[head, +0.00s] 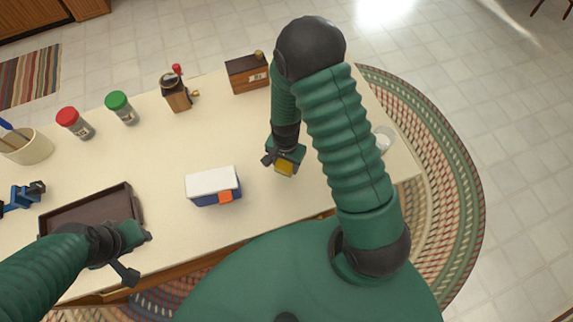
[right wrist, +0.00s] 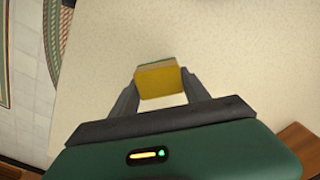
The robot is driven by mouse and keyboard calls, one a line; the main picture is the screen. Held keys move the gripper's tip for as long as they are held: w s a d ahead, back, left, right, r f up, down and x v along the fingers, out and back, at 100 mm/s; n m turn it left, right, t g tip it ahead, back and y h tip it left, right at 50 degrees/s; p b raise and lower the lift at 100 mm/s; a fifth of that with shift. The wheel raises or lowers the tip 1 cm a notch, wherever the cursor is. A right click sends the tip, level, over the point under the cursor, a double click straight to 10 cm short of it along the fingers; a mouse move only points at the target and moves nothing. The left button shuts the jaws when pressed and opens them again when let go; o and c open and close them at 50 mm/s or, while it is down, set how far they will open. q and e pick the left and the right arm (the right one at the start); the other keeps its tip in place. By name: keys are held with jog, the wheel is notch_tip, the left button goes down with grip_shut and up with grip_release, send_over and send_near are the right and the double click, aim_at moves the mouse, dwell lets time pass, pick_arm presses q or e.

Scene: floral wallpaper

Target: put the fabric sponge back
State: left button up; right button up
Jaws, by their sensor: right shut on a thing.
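The fabric sponge (head: 285,167) is a small yellow block with a thin green layer. My right gripper (head: 284,161) is shut on it, over the right part of the table. In the right wrist view the sponge (right wrist: 159,81) sits between both fingertips of the gripper (right wrist: 158,92). I cannot tell whether the sponge touches the tabletop. My left gripper (head: 136,254) is at the lower left, over the front edge by a dark brown tray; its fingers appear apart with nothing between them.
A blue and white box with an orange patch (head: 213,185) stands left of my right gripper. The brown tray (head: 137,200) is at the left. Shakers (head: 75,123), a grinder (head: 175,92) and a wooden box (head: 247,75) line the back. A clear glass (head: 383,140) is at the right.

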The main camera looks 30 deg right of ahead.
aim_at(286, 167)
jog(key=f, duration=0.3)
jog(key=shift+d+f, duration=0.15)
jog(key=shift+d, duration=0.05)
jog(key=shift+w+d+f, duration=0.1)
jog(key=shift+d+f, duration=0.1)
jog(key=shift+d, duration=0.05)
jog(key=o, duration=1.3)
jog(key=shift+a, duration=0.1)
jog(key=shift+a+r, duration=0.1)
jog(key=shift+r, duration=0.05)
notch_tip(286, 167, up, 12)
jog(key=shift+a+r, duration=0.15)
jog(key=shift+r, duration=0.1)
jog(key=s+a+r+n+t, duration=0.1)
jog(key=r+n, duration=0.2)
jog(key=n, duration=0.1)
jog(key=s+a+r+n, duration=0.2)
jog(key=r+n, duration=0.1)
jog(key=n, duration=0.1)
jog(key=s+a+r+n+t, duration=0.1)
jog(key=r+n, duration=0.2)
jog(key=shift+s+a+r+n+t, duration=0.25)
jog(key=shift+s+r+n+t, duration=0.05)
jog(key=shift+n, duration=0.1)
